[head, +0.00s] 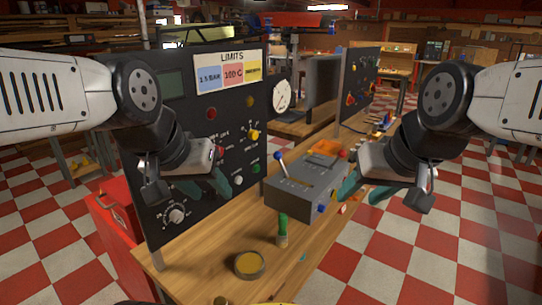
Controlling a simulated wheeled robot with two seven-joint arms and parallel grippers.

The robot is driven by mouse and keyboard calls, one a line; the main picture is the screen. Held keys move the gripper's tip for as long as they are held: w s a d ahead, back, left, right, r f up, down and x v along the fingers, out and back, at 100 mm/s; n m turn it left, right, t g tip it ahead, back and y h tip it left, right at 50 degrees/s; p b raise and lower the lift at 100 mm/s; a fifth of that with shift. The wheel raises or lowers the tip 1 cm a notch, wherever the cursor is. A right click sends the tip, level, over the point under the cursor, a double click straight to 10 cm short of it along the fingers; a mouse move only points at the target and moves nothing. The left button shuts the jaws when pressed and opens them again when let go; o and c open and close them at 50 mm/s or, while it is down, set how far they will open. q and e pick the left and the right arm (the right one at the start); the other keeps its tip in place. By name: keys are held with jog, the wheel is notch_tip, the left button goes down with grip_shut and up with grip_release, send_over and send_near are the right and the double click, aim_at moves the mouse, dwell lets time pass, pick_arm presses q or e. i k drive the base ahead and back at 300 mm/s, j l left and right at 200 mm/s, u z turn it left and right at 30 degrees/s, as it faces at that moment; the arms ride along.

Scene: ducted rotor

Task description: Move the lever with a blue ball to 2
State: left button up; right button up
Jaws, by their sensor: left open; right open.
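The lever with a blue ball (277,157) stands on the left part of a grey control box (295,200) on the wooden bench. Its shaft leans up and to the left from a slot in the box's top. Any numbers beside the slot are too small to read. A second lever with a red ball (342,154) is at the box's right side, by my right gripper. My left gripper (208,186) is open and empty in front of the black panel, left of the box. My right gripper (362,192) is open and empty just right of the box, overlapping its right edge in view.
A black panel (200,130) with knobs, buttons and a LIMITS sign stands at the left. A green-topped cylinder (283,230) and a round tin (249,264) sit on the bench (205,265) before the box. Another dark panel (358,85) stands behind. Space above the box is clear.

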aim_at(277, 155)
jog(key=i+l, duration=0.1)
jog(key=l, duration=0.25)
jog(key=i+l, duration=0.15)
jog(key=l, duration=0.15)
jog(key=i+l+u, duration=0.15)
jog(key=i+l, duration=0.25)
jog(key=l, duration=0.05)
